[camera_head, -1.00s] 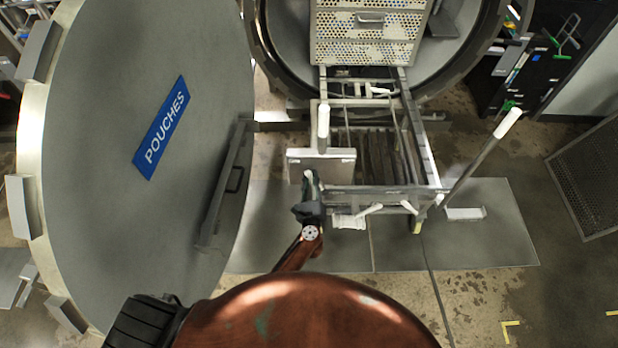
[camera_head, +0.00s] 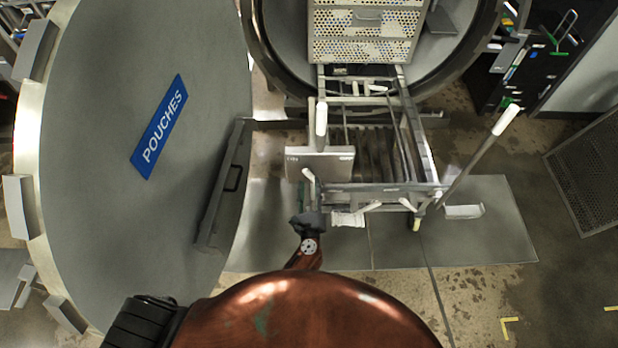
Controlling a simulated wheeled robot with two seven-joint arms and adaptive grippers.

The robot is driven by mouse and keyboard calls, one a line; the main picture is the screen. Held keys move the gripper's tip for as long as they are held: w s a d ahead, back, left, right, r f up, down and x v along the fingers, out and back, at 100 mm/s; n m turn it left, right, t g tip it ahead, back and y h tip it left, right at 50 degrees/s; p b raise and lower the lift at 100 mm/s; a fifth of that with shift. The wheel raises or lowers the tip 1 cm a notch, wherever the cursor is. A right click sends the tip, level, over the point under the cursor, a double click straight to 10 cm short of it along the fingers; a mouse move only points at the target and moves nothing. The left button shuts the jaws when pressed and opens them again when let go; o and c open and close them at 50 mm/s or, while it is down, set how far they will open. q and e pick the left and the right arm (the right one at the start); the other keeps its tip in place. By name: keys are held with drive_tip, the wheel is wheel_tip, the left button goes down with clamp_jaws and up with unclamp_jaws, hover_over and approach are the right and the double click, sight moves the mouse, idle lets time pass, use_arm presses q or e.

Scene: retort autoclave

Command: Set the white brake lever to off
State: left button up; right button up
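A trolley (camera_head: 432,165) with white-tipped levers stands in front of the round vessel. Other white handles show: an upright one (camera_head: 321,118) above the plate, small ones (camera_head: 408,205) along the front edge, and a long one (camera_head: 506,119) slanting up at the right. I cannot tell for certain which is the brake lever. My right gripper is out of view.
The open vessel door (camera_head: 110,220) with a blue POUCHES sign (camera_head: 160,128) fills the left. A perforated basket stack (camera_head: 365,50) sits at the vessel mouth. A mesh panel (camera_head: 590,180) stands at far right.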

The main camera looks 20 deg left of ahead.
use_arm(q)
drive_tip(key=v, duration=0.7)
drive_tip(key=shift+s, duration=0.1)
